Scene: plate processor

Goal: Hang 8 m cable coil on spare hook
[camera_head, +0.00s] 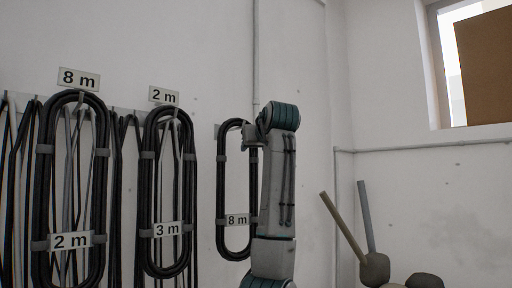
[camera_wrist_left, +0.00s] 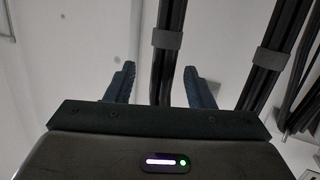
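The 8 m cable coil (camera_head: 221,190) is a long black oval loop with a small "8 m" tag (camera_head: 237,220). It hangs upright near the wall, right of the other coils; the spare hook at its top is not clearly visible. My left gripper (camera_head: 252,135) is at the coil's upper right side, mostly hidden behind my arm. In the left wrist view, my left gripper's fingers (camera_wrist_left: 160,78) stand apart on either side of one black cable strand (camera_wrist_left: 165,60) with a grey band, with gaps to both fingers. My right gripper is out of view.
Left on the wall hang a coil tagged "2 m" (camera_head: 70,240) under an "8 m" sign (camera_head: 79,79), and a coil tagged "3 m" (camera_head: 167,229) under a "2 m" sign (camera_head: 164,96). Loose cables hang around them. A vertical pipe (camera_head: 256,60) runs above my arm.

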